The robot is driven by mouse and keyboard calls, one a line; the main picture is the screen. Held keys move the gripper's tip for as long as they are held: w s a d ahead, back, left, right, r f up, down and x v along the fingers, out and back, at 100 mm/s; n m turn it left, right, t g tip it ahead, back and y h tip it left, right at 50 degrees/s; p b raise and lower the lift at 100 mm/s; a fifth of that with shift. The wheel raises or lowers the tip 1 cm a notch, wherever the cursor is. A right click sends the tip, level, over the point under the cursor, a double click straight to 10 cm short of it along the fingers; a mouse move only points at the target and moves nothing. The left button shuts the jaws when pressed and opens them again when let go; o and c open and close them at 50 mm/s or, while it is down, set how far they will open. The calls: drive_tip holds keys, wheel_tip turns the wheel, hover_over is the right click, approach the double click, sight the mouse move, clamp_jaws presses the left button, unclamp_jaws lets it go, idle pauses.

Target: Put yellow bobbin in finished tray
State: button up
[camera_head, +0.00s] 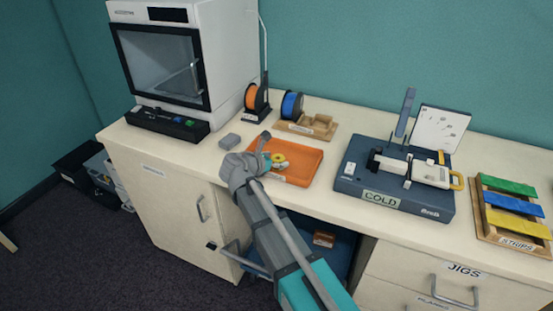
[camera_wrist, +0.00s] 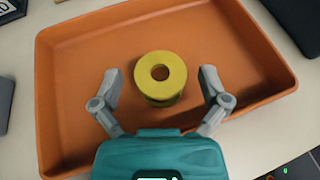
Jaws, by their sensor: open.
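The yellow bobbin (camera_wrist: 160,77), a short spool with a round hole in its top, stands upright in an orange tray (camera_wrist: 70,75). In the head view the bobbin (camera_head: 279,158) shows in the left part of the tray (camera_head: 303,166), partly hidden by my gripper. My gripper (camera_wrist: 159,82) is open, with one finger on each side of the bobbin and a gap to both. I cannot tell how far the fingertips are above the tray floor. No tray label reading "finished" is legible.
A small grey block (camera_head: 230,141) lies left of the tray. Orange (camera_head: 256,97) and blue (camera_head: 291,105) spools and a wooden holder (camera_head: 320,126) stand behind it. A blue machine marked COLD (camera_head: 385,190) is to the right. A strips rack (camera_head: 512,212) is at far right.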

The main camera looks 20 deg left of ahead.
drive_tip(key=p+v, duration=0.4)
drive_tip(key=v, duration=0.7)
drive_tip(key=shift+s+a+r, duration=0.1)
drive_tip(key=shift+s, duration=0.1)
drive_tip(key=shift+s, duration=0.1)
idle(0.5)
